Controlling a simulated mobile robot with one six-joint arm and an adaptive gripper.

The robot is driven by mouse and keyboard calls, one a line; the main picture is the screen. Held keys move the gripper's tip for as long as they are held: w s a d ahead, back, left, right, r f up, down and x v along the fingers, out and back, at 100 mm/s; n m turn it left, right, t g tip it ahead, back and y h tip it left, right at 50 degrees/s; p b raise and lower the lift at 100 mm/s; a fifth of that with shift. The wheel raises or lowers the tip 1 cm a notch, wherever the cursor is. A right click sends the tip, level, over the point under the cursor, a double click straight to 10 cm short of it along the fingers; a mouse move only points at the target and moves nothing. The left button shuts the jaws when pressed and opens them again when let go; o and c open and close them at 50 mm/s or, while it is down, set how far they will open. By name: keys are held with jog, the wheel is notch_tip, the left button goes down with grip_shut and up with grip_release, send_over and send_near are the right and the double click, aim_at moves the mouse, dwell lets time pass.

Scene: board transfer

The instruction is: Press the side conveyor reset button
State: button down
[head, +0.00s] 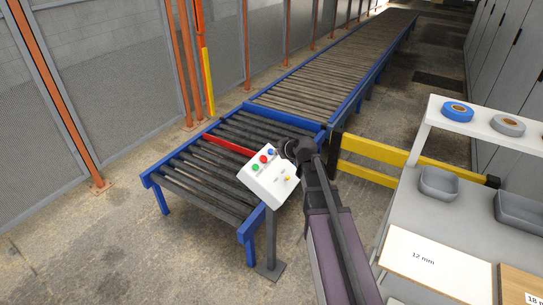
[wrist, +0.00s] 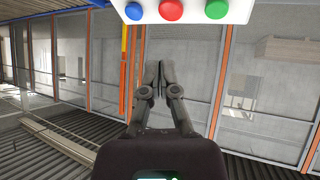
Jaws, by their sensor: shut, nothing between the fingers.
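A white control box (head: 268,181) stands on a grey post beside the side conveyor (head: 205,175). Its face carries a green button (head: 255,168), a red button (head: 264,159), a blue button (head: 271,152) and a small yellow control (head: 287,178). In the wrist view, the blue (wrist: 133,11), red (wrist: 171,9) and green (wrist: 216,9) buttons show along the top edge; the yellow one is out of view. My gripper (wrist: 160,75) is shut and empty, its fingertips below the button row in that picture. In the head view, it is a dark shape just right of the box's upper edge; contact cannot be told.
A long roller conveyor (head: 340,65) runs to the back. A yellow barrier (head: 372,162) stands right of it. A white workbench (head: 425,205) with grey bins and boards is at the right. Mesh fencing (head: 115,60) lines the left. Bare floor lies at the front left.

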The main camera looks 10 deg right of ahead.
jog(key=w+d+r+t+b, duration=0.1)
jog(key=w+d+r+t, duration=0.1)
jog(key=w, duration=0.4)
jog(key=d+t, duration=0.1)
jog(key=d, duration=0.1)
jog(key=shift+w+d+r+n+h, duration=0.15)
jog(key=shift+w+d+n+h, duration=0.15)
jog(key=shift+w+d, duration=0.05)
jog(key=shift+b, duration=0.35)
jog(key=w+a+f+b, duration=0.1)
jog(key=f+b, duration=0.1)
jog(key=w+a+f+b, duration=0.1)
jog(key=f+b, duration=0.2)
jog(key=w+a+f+b, duration=0.1)
jog(key=f+b, duration=0.1)
jog(key=shift+a+f, duration=0.15)
jog(key=shift+f, duration=0.2)
jog(key=shift+w+a+f+b, duration=0.15)
jog(key=shift+f+b, duration=0.25)
jog(key=shift+b, duration=0.1)
jog(key=shift+w+a+f+b, duration=0.1)
jog(key=shift+a+f+b, duration=0.05)
jog(key=shift+f+b, duration=0.25)
dwell(2.1)
jog(key=shift+r, duration=0.25)
jog(key=shift+s+d+r+p, duration=0.3)
jog(key=shift+r+p, duration=0.3)
jog(key=shift+p, duration=0.15)
